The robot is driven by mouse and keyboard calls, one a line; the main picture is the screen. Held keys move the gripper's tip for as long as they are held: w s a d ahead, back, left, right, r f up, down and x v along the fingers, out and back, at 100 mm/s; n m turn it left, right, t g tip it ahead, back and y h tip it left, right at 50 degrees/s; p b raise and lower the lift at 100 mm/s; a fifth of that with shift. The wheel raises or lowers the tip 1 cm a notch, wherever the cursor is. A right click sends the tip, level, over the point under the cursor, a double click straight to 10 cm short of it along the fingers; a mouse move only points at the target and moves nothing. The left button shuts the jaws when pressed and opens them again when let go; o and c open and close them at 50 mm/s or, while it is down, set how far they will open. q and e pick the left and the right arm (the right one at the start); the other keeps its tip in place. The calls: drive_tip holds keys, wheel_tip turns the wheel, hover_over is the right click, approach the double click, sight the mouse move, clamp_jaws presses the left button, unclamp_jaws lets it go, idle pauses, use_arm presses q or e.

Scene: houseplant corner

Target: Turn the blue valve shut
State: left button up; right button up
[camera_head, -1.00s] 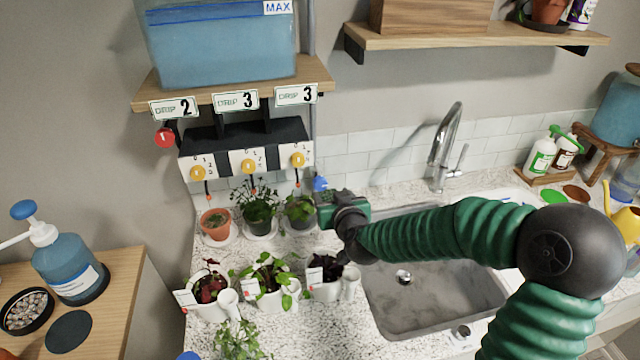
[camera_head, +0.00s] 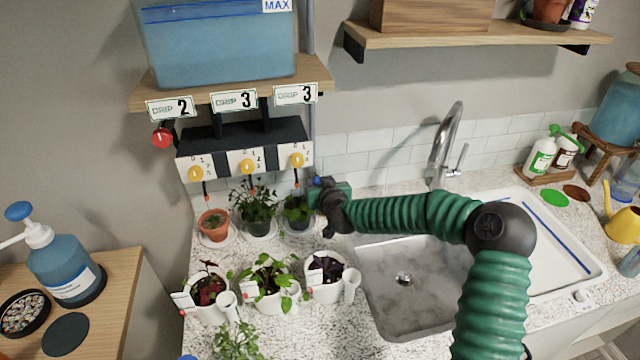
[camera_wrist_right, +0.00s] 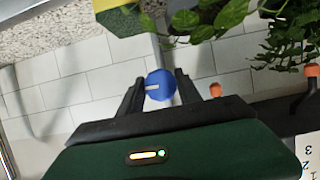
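The blue valve (camera_wrist_right: 161,86) is a round blue knob with a pale mark in the right wrist view. It lies between the two black fingers of my right gripper (camera_wrist_right: 160,78), which are apart on either side of it. A narrow gap seems to show beside the knob, so I cannot see a firm grip. In the head view my right gripper (camera_head: 318,196) is by the wall behind the sink's left side, right of the back row of pots. Only a small blue part of the valve (camera_head: 318,181) shows there. My left gripper is not in view.
The white drip box (camera_head: 220,165) with yellow knobs hangs up and left of my gripper. A potted plant (camera_head: 297,212) stands close to its left. More pots (camera_head: 325,278) stand in front. The faucet (camera_head: 441,148) rises behind my right arm, which crosses the sink (camera_head: 400,300).

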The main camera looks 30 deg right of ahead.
clamp_jaws()
drive_tip(key=shift+r, duration=0.1)
